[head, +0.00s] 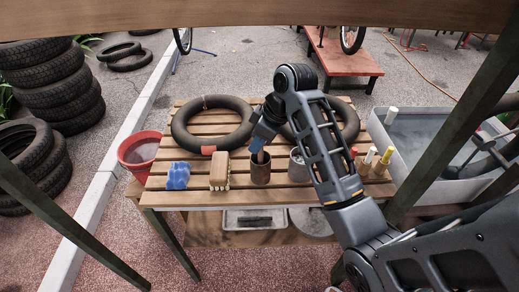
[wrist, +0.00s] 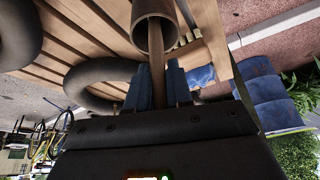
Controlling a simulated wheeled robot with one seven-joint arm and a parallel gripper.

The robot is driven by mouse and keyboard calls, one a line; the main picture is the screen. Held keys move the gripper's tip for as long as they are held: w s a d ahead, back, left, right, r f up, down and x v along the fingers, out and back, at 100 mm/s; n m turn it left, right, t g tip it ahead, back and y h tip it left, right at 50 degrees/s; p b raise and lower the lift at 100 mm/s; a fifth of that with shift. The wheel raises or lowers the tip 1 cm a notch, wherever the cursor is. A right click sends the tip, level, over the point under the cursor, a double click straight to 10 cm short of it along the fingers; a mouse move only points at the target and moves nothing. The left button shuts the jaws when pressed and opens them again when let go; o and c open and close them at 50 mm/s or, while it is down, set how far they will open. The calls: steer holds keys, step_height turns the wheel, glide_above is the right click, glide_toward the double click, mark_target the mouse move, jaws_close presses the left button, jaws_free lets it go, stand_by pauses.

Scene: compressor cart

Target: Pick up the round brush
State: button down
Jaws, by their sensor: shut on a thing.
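My gripper (head: 257,143) is above the brown can on the slatted wooden table and points down at it. In the wrist view my gripper (wrist: 159,78) has its two blue-grey fingers shut on a wooden handle, which I take for the round brush (wrist: 156,55). The handle also shows just under the fingers in the head view (head: 260,158). Its lower end goes into the brown can (head: 260,175), whose round mouth shows in the wrist view (wrist: 168,8). The brush's head is hidden inside the can.
A block brush (head: 219,173) and a blue sponge (head: 178,176) lie left of the can. A grey can (head: 298,167) stands close on its right. Inner tubes (head: 180,137) lie behind. A red bucket (head: 136,162) is at the left; a water tub (head: 385,134) is at the right.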

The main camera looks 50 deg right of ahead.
steer(key=shift+r, duration=0.15)
step_height(320, 180, up, 9)
steer(key=shift+w+d+f+p, duration=0.1)
steer(key=shift+d+f+p, duration=0.1)
steer(key=shift+p, duration=0.5)
steer(key=shift+a+r, duration=0.15)
steer(key=shift+r, duration=0.35)
